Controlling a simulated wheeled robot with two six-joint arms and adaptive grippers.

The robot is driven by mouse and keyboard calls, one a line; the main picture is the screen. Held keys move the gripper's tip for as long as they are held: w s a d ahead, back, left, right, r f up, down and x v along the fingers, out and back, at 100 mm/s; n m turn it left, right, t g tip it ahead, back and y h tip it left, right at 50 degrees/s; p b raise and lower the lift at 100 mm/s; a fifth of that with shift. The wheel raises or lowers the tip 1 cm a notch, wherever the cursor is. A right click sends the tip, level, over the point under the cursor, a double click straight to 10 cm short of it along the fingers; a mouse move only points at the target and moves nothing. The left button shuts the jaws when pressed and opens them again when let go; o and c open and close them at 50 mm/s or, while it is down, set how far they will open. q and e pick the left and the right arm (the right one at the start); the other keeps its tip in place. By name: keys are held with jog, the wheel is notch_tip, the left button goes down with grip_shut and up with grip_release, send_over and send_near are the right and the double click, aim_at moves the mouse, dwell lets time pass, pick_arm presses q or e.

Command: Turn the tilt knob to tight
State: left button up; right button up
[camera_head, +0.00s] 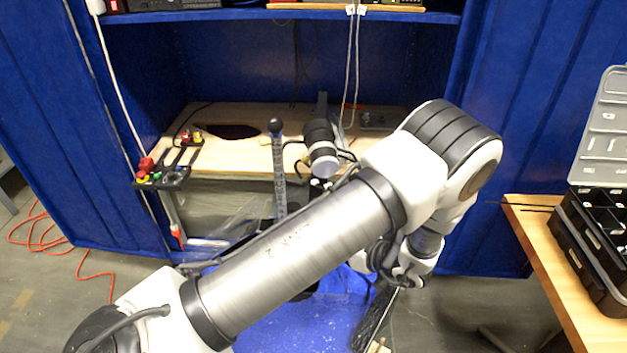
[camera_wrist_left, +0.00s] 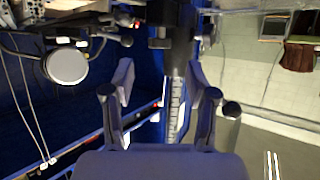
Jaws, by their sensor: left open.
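A graduated post (camera_head: 279,165) with a black ball on top stands in front of the wooden bench, its lower part hidden by my left arm. In the left wrist view the post (camera_wrist_left: 176,105) runs between and beyond my fingers, up to a dark clamp (camera_wrist_left: 172,32). My left gripper (camera_wrist_left: 160,80) is open, with nothing seen held. A short dark-capped cylinder (camera_wrist_left: 232,109) shows just right of the right finger; I cannot tell whether it is the tilt knob. No knob marking is readable. In the head view my arm largely hides the gripper. My right gripper is out of view.
A black cylinder with a pale ring (camera_head: 320,150) stands beside the post. A control panel with red buttons (camera_head: 162,178) is at left. A wooden table (camera_head: 560,270) with a black organiser (camera_head: 590,250) is at right.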

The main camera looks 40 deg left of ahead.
pick_arm(q)
jog(key=x, duration=0.5)
jog(key=shift+p, duration=0.3)
grip_shut()
jog(key=shift+m+t, duration=0.3)
jog(key=shift+t, duration=0.1)
jog(key=shift+s+a+m+t+h+b, duration=0.25)
jog(key=shift+m+t+h, duration=0.45)
jog(key=shift+m+t, duration=0.95)
jog(key=shift+s+a+m+t+h+b, duration=0.1)
jog(key=shift+s+m+t+h+b, duration=0.4)
jog(key=shift+m+t, duration=1.15)
jog(key=shift+s+a+m+t+h, duration=0.1)
jog(key=shift+s+m+t+h, duration=0.1)
jog(key=shift+m+t+h, duration=1.1)
jog(key=shift+m+t+y, duration=0.3)
jog(key=shift+m+t, duration=0.1)
jog(key=shift+t, duration=0.2)
